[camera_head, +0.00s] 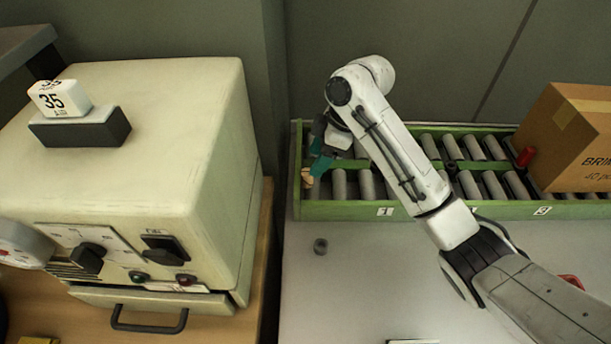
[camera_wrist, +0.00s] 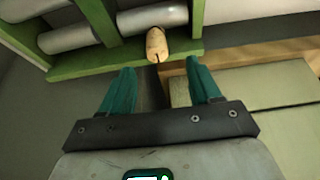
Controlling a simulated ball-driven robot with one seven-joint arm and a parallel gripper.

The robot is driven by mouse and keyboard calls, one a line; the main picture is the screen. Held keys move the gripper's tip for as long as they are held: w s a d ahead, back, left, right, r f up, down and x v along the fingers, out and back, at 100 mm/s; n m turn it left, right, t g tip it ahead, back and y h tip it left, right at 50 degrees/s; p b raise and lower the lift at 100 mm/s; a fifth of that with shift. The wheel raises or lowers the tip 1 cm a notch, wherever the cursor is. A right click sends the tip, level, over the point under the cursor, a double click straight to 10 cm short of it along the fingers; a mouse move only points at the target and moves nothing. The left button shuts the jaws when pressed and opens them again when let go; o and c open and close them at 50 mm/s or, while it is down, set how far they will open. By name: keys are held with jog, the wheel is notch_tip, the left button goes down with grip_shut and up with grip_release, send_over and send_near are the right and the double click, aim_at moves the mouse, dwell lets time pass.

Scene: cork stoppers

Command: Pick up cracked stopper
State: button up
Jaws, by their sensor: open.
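The cracked stopper (camera_wrist: 157,45) is a small tan cork with a dark split in its lower end. In the wrist view it lies at the green edge of the roller rack, just beyond my fingertips and roughly between them. In the head view the stopper (camera_head: 307,178) shows at the rack's left end, beside my teal fingers. My gripper (camera_wrist: 165,78) is open and empty, with its two teal fingers spread apart. In the head view my gripper (camera_head: 318,168) is partly hidden by my own wrist.
The green roller rack (camera_head: 345,210) runs along the back of the grey table (camera_head: 380,290). A cardboard box (camera_head: 570,140) sits on its right part, with a red object (camera_head: 525,157) beside it. A large cream machine (camera_head: 150,140) stands at left. A small grey ring (camera_head: 320,246) lies in front of the rack.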

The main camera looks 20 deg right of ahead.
aim_at(307, 178)
jog(key=shift+p+x, duration=0.35)
jog(key=shift+x, duration=2.3)
jog(key=shift+w, duration=0.2)
jog(key=shift+c, duration=0.2)
jog(key=c, duration=1.1)
